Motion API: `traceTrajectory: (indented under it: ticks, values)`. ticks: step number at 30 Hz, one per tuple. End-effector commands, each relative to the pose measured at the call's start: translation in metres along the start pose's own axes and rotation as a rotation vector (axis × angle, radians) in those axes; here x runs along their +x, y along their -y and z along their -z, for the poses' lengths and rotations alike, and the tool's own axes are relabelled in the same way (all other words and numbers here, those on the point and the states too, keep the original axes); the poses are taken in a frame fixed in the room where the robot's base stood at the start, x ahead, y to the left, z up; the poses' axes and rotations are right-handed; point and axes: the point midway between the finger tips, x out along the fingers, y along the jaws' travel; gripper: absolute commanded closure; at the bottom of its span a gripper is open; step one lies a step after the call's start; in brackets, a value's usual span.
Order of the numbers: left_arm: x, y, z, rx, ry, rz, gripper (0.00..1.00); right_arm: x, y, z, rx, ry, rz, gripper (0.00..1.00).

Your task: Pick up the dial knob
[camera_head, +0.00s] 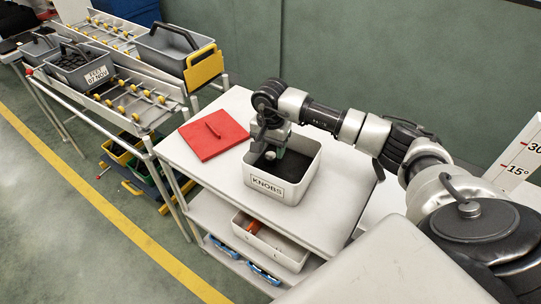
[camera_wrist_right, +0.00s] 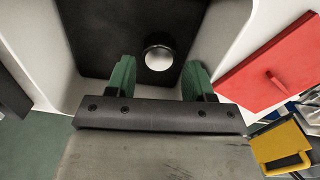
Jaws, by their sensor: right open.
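A small round metallic dial knob (camera_wrist_right: 158,57) sits on the black floor of the white bin (camera_head: 275,193) labelled KNOBS. In the head view the knob (camera_head: 270,156) shows as a small light spot near the gripper. My right gripper (camera_wrist_right: 155,80) points down into the bin, with its two green fingers apart and empty. In the head view my right gripper (camera_head: 270,152) is at the bin's opening. My left gripper is not in view.
A red lid (camera_head: 212,140) with a handle lies on the white table (camera_head: 305,222) beside the bin. A lower shelf holds a white tray (camera_head: 270,243) and blue items. A roller conveyor (camera_head: 130,98) with grey baskets stands at left. The bin's walls surround my gripper.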

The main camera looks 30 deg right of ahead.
Motion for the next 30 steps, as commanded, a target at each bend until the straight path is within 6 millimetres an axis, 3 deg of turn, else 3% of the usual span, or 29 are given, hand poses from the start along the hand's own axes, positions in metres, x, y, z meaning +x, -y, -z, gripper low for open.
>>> traceTrajectory:
  ticks: [1,6,15,22,30]
  values:
    - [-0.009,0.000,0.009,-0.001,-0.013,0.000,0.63,0.005,-0.001,-0.002,0.001,0.004,-0.004,0.47]
    - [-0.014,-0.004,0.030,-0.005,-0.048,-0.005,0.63,0.029,-0.001,-0.002,0.001,0.002,-0.001,0.47]
    - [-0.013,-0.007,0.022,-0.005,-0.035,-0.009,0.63,0.034,-0.001,-0.001,0.000,0.000,0.001,0.47]
    - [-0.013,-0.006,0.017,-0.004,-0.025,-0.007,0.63,0.034,-0.001,-0.001,0.000,0.000,0.000,0.82]
    - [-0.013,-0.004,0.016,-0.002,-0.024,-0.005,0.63,0.033,-0.001,-0.001,0.000,0.000,0.001,0.83]
